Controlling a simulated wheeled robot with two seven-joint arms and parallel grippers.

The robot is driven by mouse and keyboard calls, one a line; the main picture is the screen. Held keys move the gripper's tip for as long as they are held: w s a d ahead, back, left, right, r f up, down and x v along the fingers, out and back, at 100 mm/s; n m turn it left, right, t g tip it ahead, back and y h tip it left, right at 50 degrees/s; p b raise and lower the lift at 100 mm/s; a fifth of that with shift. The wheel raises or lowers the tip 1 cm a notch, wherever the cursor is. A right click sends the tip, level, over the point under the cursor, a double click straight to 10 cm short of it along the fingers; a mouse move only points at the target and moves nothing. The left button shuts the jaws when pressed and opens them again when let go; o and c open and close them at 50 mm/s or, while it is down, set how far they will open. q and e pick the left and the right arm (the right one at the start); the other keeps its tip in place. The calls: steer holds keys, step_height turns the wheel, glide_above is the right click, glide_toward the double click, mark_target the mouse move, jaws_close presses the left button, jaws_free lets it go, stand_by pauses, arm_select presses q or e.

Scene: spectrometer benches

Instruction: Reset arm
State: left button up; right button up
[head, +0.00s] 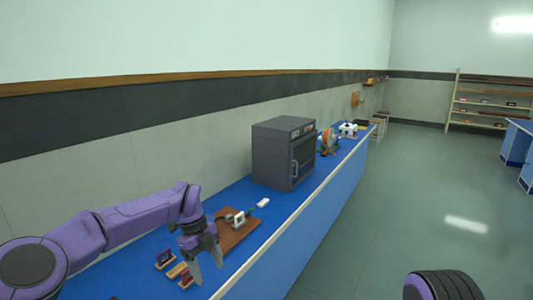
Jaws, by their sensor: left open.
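My left arm comes in from the left over the blue bench (215,196). My left gripper (208,272) points down, open, with its fingers apart and nothing seen between them. It hangs in front of a brown board (238,238) that carries a small white-framed piece (239,220). Small blocks, one of them dark red (165,259) and one tan (177,270), lie left of the fingers. My right gripper is not in view; only a dark and purple part of my body shows at the bottom right.
A dark grey oven-like box (272,155) stands farther along the bench. Beyond it are an orange round device (328,140) and a white device (348,130). A shelf rack (490,103) stands at the far wall. The green floor (400,200) right of the bench is clear.

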arm_select(q)
steer(key=s+a+f+m+t+y, duration=0.2)
steer(key=s+a+f+m+y, duration=0.45)
steer(key=f+m, duration=0.4)
steer(key=s+a+f+m+t+y, duration=0.2)
steer(key=s+a+f+m+y, duration=0.45)
steer(key=f+m, duration=0.4)
steer(key=s+a+f+m+t+h, duration=0.1)
steer(key=s+f+m+h, duration=0.3)
steer(key=s+m, duration=0.75)
steer(key=s+a+f+m+h, duration=0.1)
steer(key=s+f+m+h, duration=0.2)
steer(key=s+m, duration=0.8)
step_height(320, 180, down, 14)
steer(key=s+n+b, duration=0.2)
steer(key=n+b, duration=0.1)
steer(key=b, duration=1.1)
steer(key=shift+d+t, duration=0.2)
steer(key=shift+t, duration=0.1)
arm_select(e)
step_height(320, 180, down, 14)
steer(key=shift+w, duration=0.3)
arm_select(q)
steer(key=shift+s+n, duration=0.1)
steer(key=shift+n, duration=0.15)
